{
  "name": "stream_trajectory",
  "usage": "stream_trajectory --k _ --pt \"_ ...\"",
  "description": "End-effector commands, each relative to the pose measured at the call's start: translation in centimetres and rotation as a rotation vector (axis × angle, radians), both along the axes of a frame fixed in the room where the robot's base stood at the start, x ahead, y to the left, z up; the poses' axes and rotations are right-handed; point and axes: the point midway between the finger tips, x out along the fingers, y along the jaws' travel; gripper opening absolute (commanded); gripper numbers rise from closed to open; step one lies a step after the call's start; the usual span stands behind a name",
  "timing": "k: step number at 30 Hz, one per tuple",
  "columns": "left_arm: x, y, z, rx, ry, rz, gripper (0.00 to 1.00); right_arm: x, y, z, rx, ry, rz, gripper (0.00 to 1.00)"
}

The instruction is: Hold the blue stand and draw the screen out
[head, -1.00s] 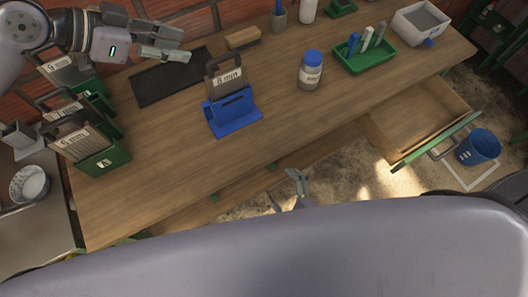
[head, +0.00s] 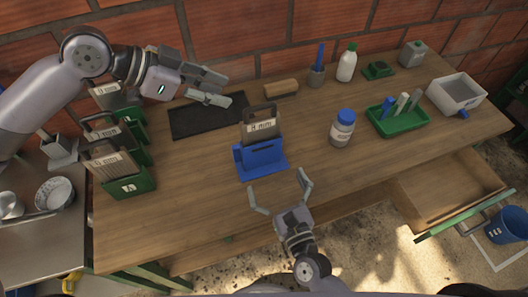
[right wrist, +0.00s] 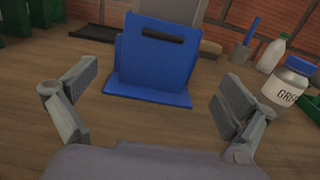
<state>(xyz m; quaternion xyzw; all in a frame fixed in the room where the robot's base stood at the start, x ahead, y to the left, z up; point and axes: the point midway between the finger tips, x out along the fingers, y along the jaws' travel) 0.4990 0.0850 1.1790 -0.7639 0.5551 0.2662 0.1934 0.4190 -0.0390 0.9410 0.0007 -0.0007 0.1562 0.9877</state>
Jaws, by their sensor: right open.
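The blue stand (head: 262,163) stands upright on the wooden bench, with a screen (head: 262,128) labelled 8 mm standing in it and rising above its top. In the right wrist view the stand (right wrist: 152,70) is straight ahead, with a dark slot near its top edge; part of the screen (right wrist: 172,8) shows above it. My right gripper (head: 281,193) is open and empty in front of the stand, its fingers spread apart and not touching it. My left gripper (head: 216,89) is above the dark mat, left of and behind the stand; its fingers look spread slightly.
A white jar with a blue lid (head: 342,128) stands right of the stand. A green tray (head: 398,128) is further right. Green holders with screens (head: 121,170) stand at the left end. A dark mat (head: 208,116) and a brown block (head: 281,88) lie behind. An open drawer (head: 447,193) juts out at right.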

Motion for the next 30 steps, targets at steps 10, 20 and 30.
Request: stream_trajectory --k 10,20,30 --pt "0.0 0.0 0.0 0.0 0.0 0.0 0.33 6.7 2.1 0.0 -0.001 -0.001 -0.001 1.0" --pt "0.0 0.0 0.0 0.0 0.0 0.0 0.33 9.9 3.2 0.0 -0.002 0.002 0.0 1.0" --pt "0.0 0.0 0.0 0.0 0.0 0.0 0.33 10.1 3.3 -0.1 -0.002 0.002 0.0 0.99"
